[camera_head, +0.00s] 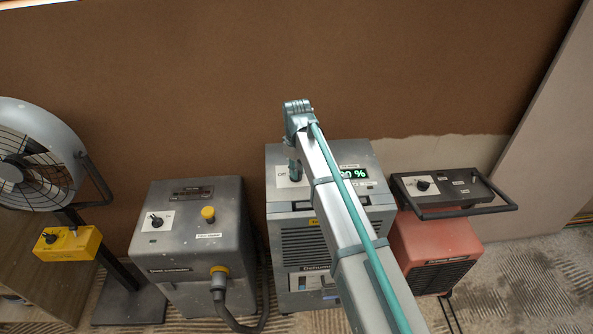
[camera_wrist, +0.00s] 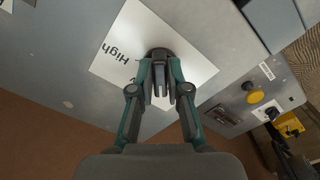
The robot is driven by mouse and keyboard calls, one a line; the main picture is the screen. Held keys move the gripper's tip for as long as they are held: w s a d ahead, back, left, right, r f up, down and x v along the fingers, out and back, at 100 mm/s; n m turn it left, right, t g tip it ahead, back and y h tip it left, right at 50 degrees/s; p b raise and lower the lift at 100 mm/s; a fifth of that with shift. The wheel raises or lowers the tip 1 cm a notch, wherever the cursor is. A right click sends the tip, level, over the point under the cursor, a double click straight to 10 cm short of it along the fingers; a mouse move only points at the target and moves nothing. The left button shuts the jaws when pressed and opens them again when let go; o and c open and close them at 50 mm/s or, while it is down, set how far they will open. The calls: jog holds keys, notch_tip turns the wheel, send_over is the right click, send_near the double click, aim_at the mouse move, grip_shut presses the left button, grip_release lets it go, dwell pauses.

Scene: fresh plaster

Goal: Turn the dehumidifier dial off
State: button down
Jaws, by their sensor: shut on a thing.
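The dehumidifier (camera_head: 300,248) is a grey box with a lit green display, standing in the middle of the head view, partly hidden behind my arm. Its dial (camera_wrist: 158,55) is dark and round, on a white label plate (camera_wrist: 125,40) that reads "High"; other wording is covered. My gripper (camera_wrist: 160,75) comes down over the dial from above, its fingers closed around the dial's grip. In the head view my gripper (camera_head: 295,172) is at the dial plate on the top left of the unit. The dial's exact pointer direction is hard to tell.
A grey box with a yellow button (camera_head: 208,214) and thick cable stands left. A fan (camera_head: 35,150) with a yellow control box (camera_head: 68,243) is further left. A red heater (camera_head: 435,250) with a dark handle (camera_head: 470,212) stands close on the right. A brown wall (camera_head: 200,80) rises behind.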

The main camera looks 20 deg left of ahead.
jog(key=shift+w+n, duration=0.15)
jog(key=shift+n, duration=1.75)
jog(key=c, duration=1.1)
grip_release()
jog(key=shift+c, duration=0.2)
jog(key=shift+r, duration=0.1)
notch_tip(320, 180, up, 12)
